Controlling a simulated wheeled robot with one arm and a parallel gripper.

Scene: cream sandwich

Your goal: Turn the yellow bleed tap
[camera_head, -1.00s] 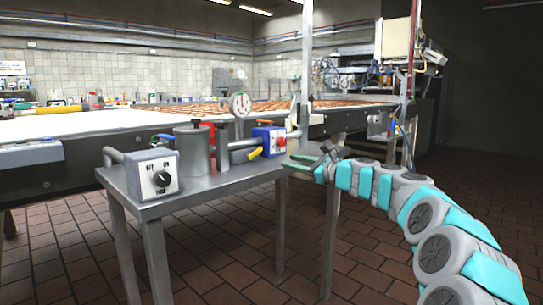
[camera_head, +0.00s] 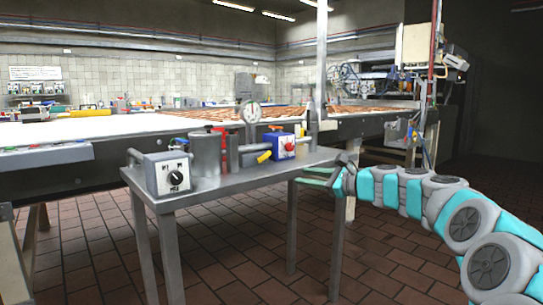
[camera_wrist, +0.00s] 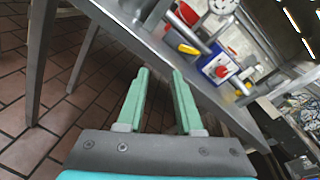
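The yellow bleed tap (camera_head: 264,157) is a small yellow lever low on the pipework on the metal table, left of a blue box with a red knob (camera_head: 287,146). In the wrist view the yellow lever (camera_wrist: 188,49) shows above and beyond the fingertips, with the blue box (camera_wrist: 212,64) to its right. My gripper (camera_head: 308,178) is in front of and below the table's front edge near its right end, apart from the tap. Its two green fingers (camera_wrist: 161,72) are parted with nothing between them.
The table (camera_head: 235,180) has its edge between my gripper and the fittings. A grey switch box (camera_head: 168,174), metal cylinder (camera_head: 206,154), red fitting (camera_head: 232,153) and dial gauge (camera_head: 250,112) stand on it. A long conveyor (camera_head: 60,132) lies behind. The tiled floor in front is clear.

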